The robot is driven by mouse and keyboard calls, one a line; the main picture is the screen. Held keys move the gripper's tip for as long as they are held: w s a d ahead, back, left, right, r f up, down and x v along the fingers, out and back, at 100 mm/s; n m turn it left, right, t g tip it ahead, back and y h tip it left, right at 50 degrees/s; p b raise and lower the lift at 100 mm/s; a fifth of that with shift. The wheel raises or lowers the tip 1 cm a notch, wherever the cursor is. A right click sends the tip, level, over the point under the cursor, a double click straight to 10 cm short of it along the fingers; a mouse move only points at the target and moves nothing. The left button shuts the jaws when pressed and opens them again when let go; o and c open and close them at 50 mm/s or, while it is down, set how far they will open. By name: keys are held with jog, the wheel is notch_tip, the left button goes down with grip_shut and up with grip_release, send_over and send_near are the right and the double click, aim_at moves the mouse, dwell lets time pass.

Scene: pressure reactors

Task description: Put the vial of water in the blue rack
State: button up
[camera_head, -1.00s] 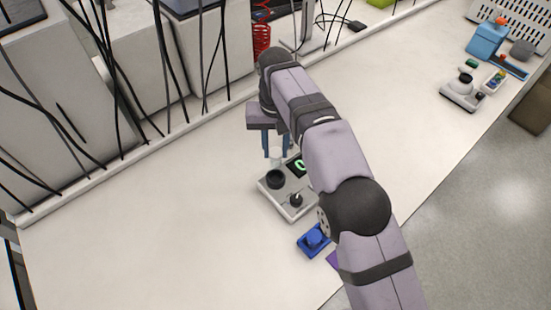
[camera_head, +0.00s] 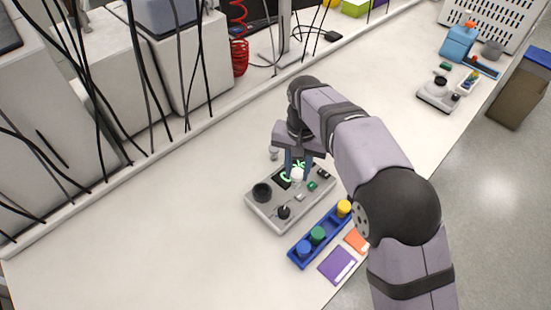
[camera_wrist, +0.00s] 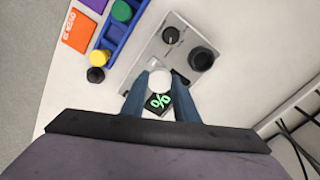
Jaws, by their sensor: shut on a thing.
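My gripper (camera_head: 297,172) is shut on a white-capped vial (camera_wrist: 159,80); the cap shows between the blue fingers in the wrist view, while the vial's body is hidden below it. The vial is over the grey device with the green display (camera_wrist: 158,101). The blue rack (camera_head: 330,224) lies in front of the device, toward the table edge. It holds a blue-capped vial (camera_head: 304,248), a green-capped vial (camera_head: 318,235) and a yellow-capped vial (camera_head: 344,208), with a gap between green and yellow. The rack also shows in the wrist view (camera_wrist: 113,36).
The grey device (camera_head: 254,211) has a black round well (camera_head: 262,192) and a knob (camera_head: 284,212). A purple card (camera_head: 337,264) and an orange card (camera_head: 356,240) lie beside the rack. A small clear item (camera_head: 273,153) stands behind the device. The table's left side is clear.

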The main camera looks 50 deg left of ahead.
jog(key=d+f+m, duration=0.1)
jog(key=d+m, duration=0.1)
jog(key=d, duration=0.4)
jog(key=w+d+f+m, duration=0.1)
jog(key=d+f+m, duration=0.1)
jog(key=d, duration=0.4)
jog(key=shift+w+d+f+m+p, duration=0.3)
jog(key=shift+d+m+p, duration=0.1)
jog(key=shift+m, duration=0.3)
jog(key=shift+f, duration=0.15)
notch_tip(320, 180, down, 4)
jog(key=b, duration=0.3)
jog(key=shift+r, duration=0.2)
jog(key=shift+f, duration=0.1)
jog(key=shift+f+b, duration=0.9)
jog(key=shift+f, duration=0.35)
jog(key=shift+f, duration=0.35)
